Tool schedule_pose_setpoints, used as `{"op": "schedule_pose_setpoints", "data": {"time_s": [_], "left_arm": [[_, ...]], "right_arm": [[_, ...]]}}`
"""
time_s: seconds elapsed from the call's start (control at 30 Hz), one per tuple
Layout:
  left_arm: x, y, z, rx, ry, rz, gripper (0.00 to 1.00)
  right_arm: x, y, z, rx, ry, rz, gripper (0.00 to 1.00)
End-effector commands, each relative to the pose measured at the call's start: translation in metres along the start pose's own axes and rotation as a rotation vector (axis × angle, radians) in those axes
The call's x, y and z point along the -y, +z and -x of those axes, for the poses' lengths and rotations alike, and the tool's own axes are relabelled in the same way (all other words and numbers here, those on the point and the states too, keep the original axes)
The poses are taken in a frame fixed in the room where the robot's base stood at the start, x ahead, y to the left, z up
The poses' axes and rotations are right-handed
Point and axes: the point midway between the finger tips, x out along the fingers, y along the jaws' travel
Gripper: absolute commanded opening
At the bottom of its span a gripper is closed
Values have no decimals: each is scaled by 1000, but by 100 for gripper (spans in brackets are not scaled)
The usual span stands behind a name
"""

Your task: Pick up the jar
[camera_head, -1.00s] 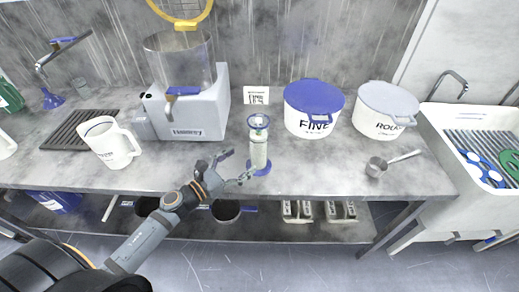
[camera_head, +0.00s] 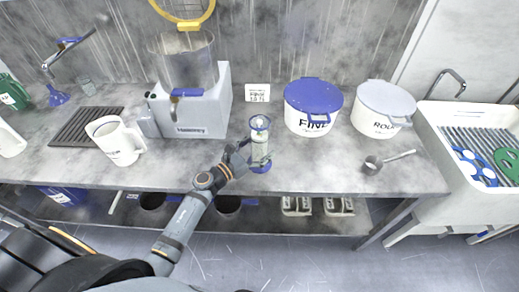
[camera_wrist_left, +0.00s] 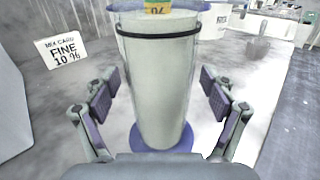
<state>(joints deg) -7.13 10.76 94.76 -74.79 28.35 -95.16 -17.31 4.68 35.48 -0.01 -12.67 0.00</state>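The jar (camera_head: 260,133) is a tall clear cylinder with pale greenish contents and a blue base, standing upright near the front of the bench. My left gripper (camera_head: 246,154) is at its left side, low down. In the left wrist view the jar (camera_wrist_left: 161,85) stands between the two fingers of the left gripper (camera_wrist_left: 162,108), with a dark ring near its top. The fingers are apart, with a gap on each side of the jar. My right gripper is not in view.
A mix card (camera_wrist_left: 66,52) reading "FINE 10 %" stands behind. A blue-lidded tub (camera_head: 312,108), a grey-lidded tub (camera_head: 383,110) and a metal scoop (camera_head: 373,164) are to the right. A grey machine (camera_head: 196,115) and a white jug (camera_head: 118,142) are to the left.

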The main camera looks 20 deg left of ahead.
Motion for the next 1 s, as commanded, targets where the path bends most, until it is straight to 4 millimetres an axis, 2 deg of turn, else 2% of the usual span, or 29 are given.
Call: {"op": "schedule_pose_setpoints", "data": {"time_s": [0.03, 0.07, 0.6, 1.0], "left_arm": [[0, 0, 0, 0, 0, 0, 77], [0, 0, 0, 0, 0, 0, 73], [0, 0, 0, 0, 0, 0, 0], [0, 9, 0, 4, -1, -3, 0]], "right_arm": [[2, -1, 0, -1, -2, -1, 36], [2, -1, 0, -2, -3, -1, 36], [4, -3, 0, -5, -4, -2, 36], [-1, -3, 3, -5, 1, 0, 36]]}}
